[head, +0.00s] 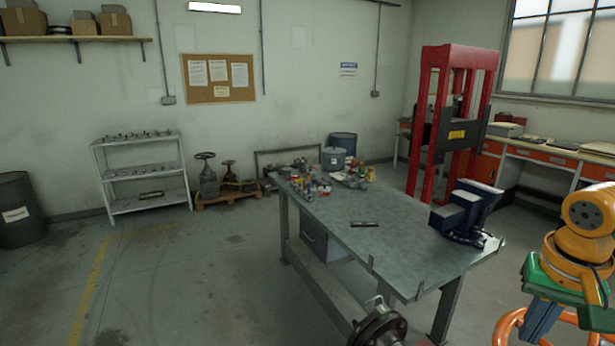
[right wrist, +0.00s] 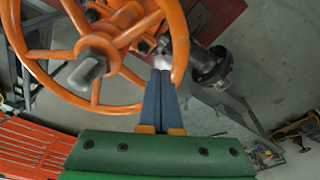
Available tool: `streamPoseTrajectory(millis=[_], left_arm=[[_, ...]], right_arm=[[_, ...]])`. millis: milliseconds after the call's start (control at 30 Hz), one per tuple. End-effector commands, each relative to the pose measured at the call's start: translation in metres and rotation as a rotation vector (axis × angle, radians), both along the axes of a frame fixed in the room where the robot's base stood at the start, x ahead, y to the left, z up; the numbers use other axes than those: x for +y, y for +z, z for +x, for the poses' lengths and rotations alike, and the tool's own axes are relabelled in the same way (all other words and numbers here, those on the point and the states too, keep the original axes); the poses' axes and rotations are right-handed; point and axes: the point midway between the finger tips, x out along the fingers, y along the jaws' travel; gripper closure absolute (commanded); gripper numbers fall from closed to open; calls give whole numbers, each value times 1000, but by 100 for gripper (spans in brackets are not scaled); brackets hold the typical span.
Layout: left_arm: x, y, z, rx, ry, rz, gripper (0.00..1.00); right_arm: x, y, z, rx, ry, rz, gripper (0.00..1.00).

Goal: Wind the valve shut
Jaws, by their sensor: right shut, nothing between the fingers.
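The valve's orange handwheel (right wrist: 97,55) fills the upper left of the right wrist view, with its spokes and a grey stem end at the hub. Part of the wheel (head: 508,326) shows at the bottom right of the head view. My right gripper (right wrist: 161,74) has its two blue fingers shut together and empty. They overlap the wheel's lower right rim, with the tips just inside it in the picture. I cannot tell whether they touch it. In the head view, the right gripper's green body (head: 558,283) is above the wheel. My left gripper is not in view.
A dark valve flange (head: 380,328) is at the bottom of the head view, near the metal workbench (head: 375,240). A blue vise (head: 465,212) sits on the bench. A red press frame (head: 452,120) stands behind. The floor at left is open.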

Motion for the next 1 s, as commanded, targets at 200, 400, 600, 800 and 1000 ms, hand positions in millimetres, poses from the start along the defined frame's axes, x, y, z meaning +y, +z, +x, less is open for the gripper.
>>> streamPoseTrajectory(millis=[200, 400, 600, 800, 1000], left_arm=[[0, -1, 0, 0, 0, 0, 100], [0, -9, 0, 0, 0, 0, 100], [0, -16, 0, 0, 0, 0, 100], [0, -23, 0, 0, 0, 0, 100], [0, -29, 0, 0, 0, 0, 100]], right_arm=[[0, -2, 0, 0, 0, 0, 100], [0, -15, 0, 1, 0, -1, 100], [0, -29, 0, 1, 0, -1, 100], [0, -44, 0, 1, 0, 0, 100], [0, -56, 0, 1, 0, 1, 100]])
